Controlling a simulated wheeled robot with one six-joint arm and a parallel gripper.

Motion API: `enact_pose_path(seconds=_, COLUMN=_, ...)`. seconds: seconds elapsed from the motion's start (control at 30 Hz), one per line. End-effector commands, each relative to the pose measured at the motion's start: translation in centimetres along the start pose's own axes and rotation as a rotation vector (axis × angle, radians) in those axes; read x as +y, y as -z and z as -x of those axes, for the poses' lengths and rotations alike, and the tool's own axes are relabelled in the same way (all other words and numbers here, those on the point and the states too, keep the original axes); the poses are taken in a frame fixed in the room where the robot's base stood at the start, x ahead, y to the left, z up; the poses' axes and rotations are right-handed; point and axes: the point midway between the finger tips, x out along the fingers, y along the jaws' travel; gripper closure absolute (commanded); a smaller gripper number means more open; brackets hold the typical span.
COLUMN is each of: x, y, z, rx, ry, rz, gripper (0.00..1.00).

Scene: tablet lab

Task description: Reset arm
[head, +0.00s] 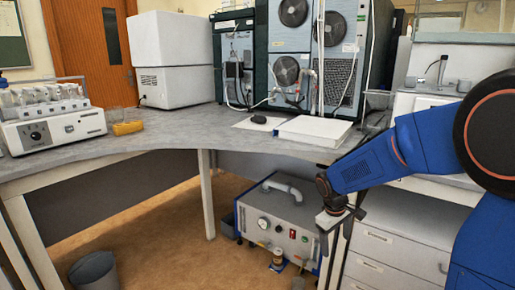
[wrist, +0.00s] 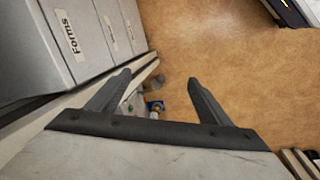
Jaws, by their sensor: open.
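My blue arm (head: 390,150) reaches in from the right in the head view. My gripper (head: 328,248) hangs at its end, pointing down, in front of the bench edge and beside the white drawers. In the wrist view my gripper (wrist: 162,82) shows two dark fingers spread apart with nothing between them. Below and beyond the fingers lie the brown floor and a small blue and metal fitting (wrist: 154,105).
White drawers (head: 395,245) stand right of my gripper; they also show in the wrist view (wrist: 85,35). A blue and grey pump unit (head: 278,225) sits on the floor under the bench (head: 175,130). A bin (head: 93,272) stands at lower left. Open floor (head: 165,225) lies between.

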Motion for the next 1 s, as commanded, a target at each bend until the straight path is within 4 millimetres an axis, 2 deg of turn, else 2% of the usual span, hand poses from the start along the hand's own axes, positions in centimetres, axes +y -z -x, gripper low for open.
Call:
enact_pose_path(seconds=0.03, x=0.0, y=-1.1, z=1.2, rx=0.015, ry=-0.001, rz=-0.025, gripper=0.27)
enact_pose_path(seconds=0.2, x=-0.6, y=-4.6, z=4.5, rx=0.052, ry=0.006, rz=-0.104, gripper=0.27)
enact_pose_path(seconds=0.5, x=-2.3, y=-10.7, z=9.0, rx=0.12, ry=0.021, rz=-0.238, gripper=0.27)
enact_pose_path(seconds=0.7, x=-3.9, y=-14.8, z=11.3, rx=0.167, ry=0.035, rz=-0.323, gripper=0.27)
enact_pose_path(seconds=1.0, x=-6.9, y=-20.7, z=13.5, rx=0.24, ry=0.061, rz=-0.446, gripper=0.27)
